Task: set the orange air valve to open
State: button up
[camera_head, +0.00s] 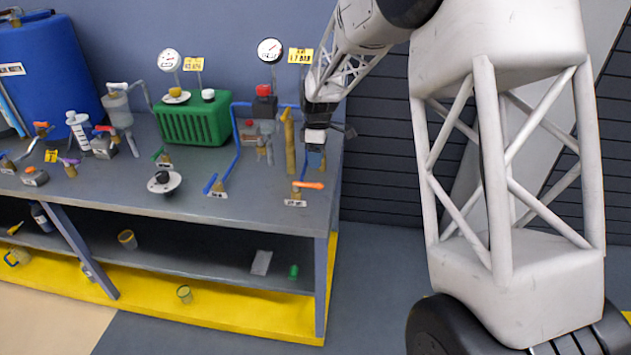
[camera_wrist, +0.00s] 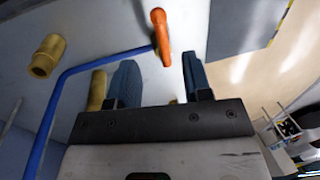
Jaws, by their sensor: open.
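The valve with an orange lever handle (camera_head: 308,185) stands near the right front corner of the bench, on a small brass body with a white label in front. Its lever points right in the head view. In the wrist view the orange handle (camera_wrist: 160,36) shows beyond the fingertips, roughly between their lines, at the end of a blue pipe. My gripper (camera_head: 315,160) hangs above and behind the valve, fingers down. In the wrist view my gripper (camera_wrist: 160,65) is open, with blue-grey fingers apart and nothing between them. I see no contact with the handle.
A brass post (camera_head: 289,142) stands just left of my gripper. A blue-handled valve (camera_head: 215,185) is to the left, and a green box (camera_head: 193,120) with gauges is behind. Other orange-handled valves (camera_head: 35,176) sit far left. The bench's right edge is close.

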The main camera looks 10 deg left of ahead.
aim_at(307, 187)
jog(key=shift+s+f, duration=0.25)
jog(key=shift+f, duration=1)
jog(key=shift+s+f, duration=0.25)
jog(key=shift+f, duration=1.05)
jog(key=shift+s+f, duration=0.25)
jog(key=shift+f, duration=1)
grip_shut()
